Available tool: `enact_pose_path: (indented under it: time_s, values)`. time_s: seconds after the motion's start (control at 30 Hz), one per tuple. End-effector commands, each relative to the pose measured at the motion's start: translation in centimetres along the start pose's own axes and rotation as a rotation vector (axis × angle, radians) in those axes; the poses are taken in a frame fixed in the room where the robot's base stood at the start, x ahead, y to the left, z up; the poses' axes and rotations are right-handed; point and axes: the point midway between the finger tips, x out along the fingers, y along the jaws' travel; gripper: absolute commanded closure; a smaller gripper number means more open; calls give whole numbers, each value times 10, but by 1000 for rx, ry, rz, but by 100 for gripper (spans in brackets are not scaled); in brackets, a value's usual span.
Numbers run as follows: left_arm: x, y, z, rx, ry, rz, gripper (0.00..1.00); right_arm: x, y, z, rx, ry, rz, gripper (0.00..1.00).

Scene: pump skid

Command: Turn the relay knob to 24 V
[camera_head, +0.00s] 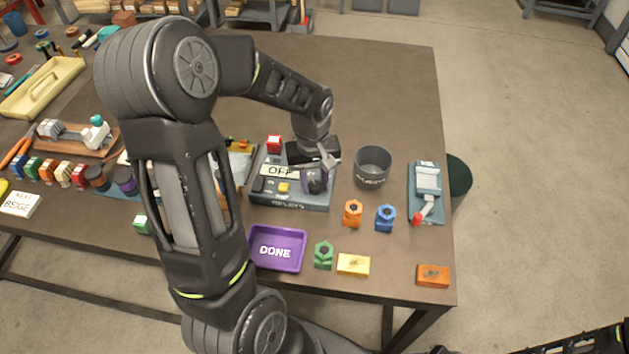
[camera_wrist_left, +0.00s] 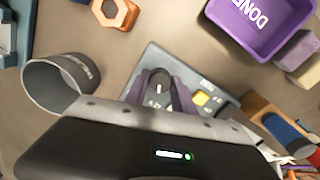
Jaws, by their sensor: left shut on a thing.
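The relay box (camera_head: 290,205) is a grey-blue unit on the table with an OFF plate (camera_head: 280,171) and a yellow button (camera_head: 284,188). It also shows in the wrist view, with the yellow button (camera_wrist_left: 201,98) right of the knob. My left gripper (camera_head: 316,180) reaches down onto the box's right part. In the wrist view its purple fingers (camera_wrist_left: 160,92) are shut on the dark round knob (camera_wrist_left: 159,80), which has a white pointer mark. The lettering around the knob is partly hidden and too small to read surely. My right gripper is not in view.
A dark grey cup (camera_head: 372,168) stands right of the relay. Orange (camera_head: 352,213) and blue (camera_head: 385,217) nut-like pieces stand in front of it. A purple DONE tray (camera_head: 277,248) lies near the front edge. A lever unit (camera_head: 427,192) sits at the right edge.

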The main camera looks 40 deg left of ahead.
Motion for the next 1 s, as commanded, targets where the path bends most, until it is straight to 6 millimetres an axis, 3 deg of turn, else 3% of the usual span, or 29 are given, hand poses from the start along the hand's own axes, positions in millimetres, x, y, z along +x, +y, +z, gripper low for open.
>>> enact_pose_path:
  time_s: [0.37,1.0]
  values:
    - [0,0,-1,201,-5,1,100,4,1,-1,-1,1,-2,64]
    - [0,0,-1,784,-22,1,100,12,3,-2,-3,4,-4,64]
